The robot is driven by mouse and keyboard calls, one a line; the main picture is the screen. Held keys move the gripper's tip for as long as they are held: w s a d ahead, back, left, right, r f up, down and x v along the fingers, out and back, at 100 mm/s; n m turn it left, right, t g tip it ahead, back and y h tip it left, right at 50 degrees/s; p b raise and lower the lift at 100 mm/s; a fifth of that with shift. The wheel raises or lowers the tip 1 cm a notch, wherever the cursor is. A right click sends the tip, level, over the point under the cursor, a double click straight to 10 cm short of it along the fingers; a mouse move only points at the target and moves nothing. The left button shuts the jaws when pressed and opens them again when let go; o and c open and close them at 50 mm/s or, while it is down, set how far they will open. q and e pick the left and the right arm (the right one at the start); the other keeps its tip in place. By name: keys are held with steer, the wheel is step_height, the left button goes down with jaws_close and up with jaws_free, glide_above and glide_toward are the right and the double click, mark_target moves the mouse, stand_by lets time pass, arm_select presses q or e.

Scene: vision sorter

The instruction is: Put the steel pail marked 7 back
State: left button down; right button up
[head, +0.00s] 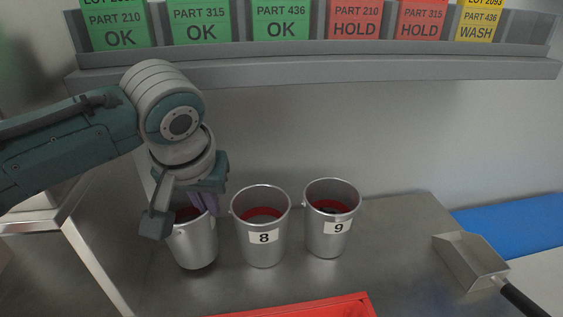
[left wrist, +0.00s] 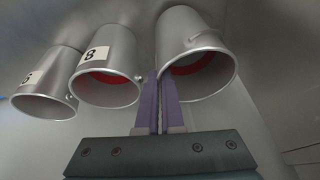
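The steel pail at the left of the row (head: 197,245) has a red inside. No number shows on it; my left gripper and wrist cover part of its front and rim. My left gripper (head: 206,204) is at this pail's rim. In the left wrist view its two purple fingers (left wrist: 160,108) are close together, with the wall of the pail (left wrist: 183,38) pinched between them. The pail leans slightly and its base is at or very near the bench; I cannot tell if they touch. My right gripper is not in view.
Pail 8 (head: 262,252) and pail 9 (head: 328,243) stand upright to the right, with red inside. A red tray edge (head: 300,307) is in front, a metal scoop (head: 470,262) at right beside a blue surface (head: 515,228). A shelf (head: 330,70) with coloured cards hangs above.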

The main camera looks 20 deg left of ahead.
arm_select(q)
steer(key=shift+s+d+f, duration=0.1)
steer(key=shift+s+f, duration=0.05)
steer(key=shift+f, duration=0.55)
steer(key=c, duration=1.1)
jaws_free()
steer(key=shift+o, duration=0.2)
steer(key=shift+s+r, duration=0.1)
steer(key=shift+r, duration=0.3)
steer(key=p+v, duration=0.3)
steer(key=v, duration=0.8)
steer(key=s+d+f+m+h, duration=0.1)
steer(key=s+d+f+m, duration=0.1)
steer(key=s, duration=0.7)
steer(key=s+d+f+m+h, duration=0.1)
steer(key=s+m, duration=0.3)
steer(key=s, duration=0.5)
steer(key=shift+d+f, duration=0.5)
steer(key=shift+d, duration=0.05)
